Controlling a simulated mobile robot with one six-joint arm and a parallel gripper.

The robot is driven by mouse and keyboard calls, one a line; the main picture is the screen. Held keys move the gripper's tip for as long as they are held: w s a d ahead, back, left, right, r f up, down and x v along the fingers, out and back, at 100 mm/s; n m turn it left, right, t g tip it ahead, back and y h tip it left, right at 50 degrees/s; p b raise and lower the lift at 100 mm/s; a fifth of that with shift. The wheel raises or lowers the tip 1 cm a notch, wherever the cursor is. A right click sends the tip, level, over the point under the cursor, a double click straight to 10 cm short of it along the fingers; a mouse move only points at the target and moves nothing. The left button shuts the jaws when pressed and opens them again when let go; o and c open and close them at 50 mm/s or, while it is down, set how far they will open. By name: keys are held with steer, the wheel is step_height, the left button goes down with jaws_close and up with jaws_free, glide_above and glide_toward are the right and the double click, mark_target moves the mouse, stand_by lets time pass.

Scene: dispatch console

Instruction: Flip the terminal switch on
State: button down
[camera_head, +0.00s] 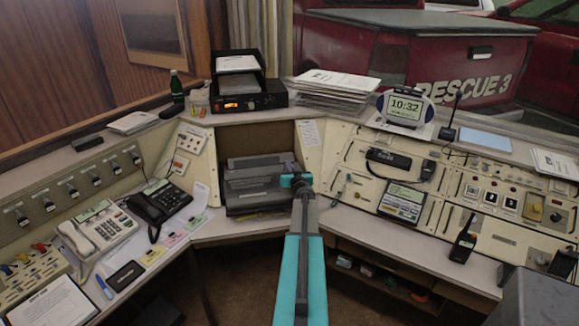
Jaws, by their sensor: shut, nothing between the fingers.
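A dark grey terminal (251,187) sits in the corner recess of the console. My arm reaches up from the bottom middle, and my gripper (290,168) is at the right part of the terminal, over or in front of it. The gripper is shut with nothing held. It is small in this view, and I cannot tell whether it touches the terminal. I cannot make out the terminal's switch; my gripper and wrist hide part of the terminal's right side.
A black desk phone (159,203) and a white phone (98,229) stand on the left desk. A radio unit (249,103) and a paper stack (332,85) are on the shelf above. The right panel holds a keypad unit (403,203) and a handheld radio (463,243).

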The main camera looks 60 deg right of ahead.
steer(key=shift+f, duration=0.2)
steer(key=shift+r+p, duration=0.1)
steer(key=shift+p, duration=0.25)
steer(key=shift+w+a+r+p, duration=0.15)
steer(key=shift+a+r+p, duration=0.1)
steer(key=shift+r+p, duration=0.65)
steer(key=r+p, duration=0.2)
steer(key=p, duration=0.1)
steer(key=shift+a+r, duration=0.2)
steer(key=shift+a, duration=0.05)
steer(key=shift+s+a+f+b, duration=0.15)
steer(key=shift+s+a+b, duration=0.3)
steer(key=shift+s+a, duration=0.3)
steer(key=shift+b+v, duration=0.7)
steer(key=shift+v, duration=3.25)
steer(key=shift+w, duration=0.1)
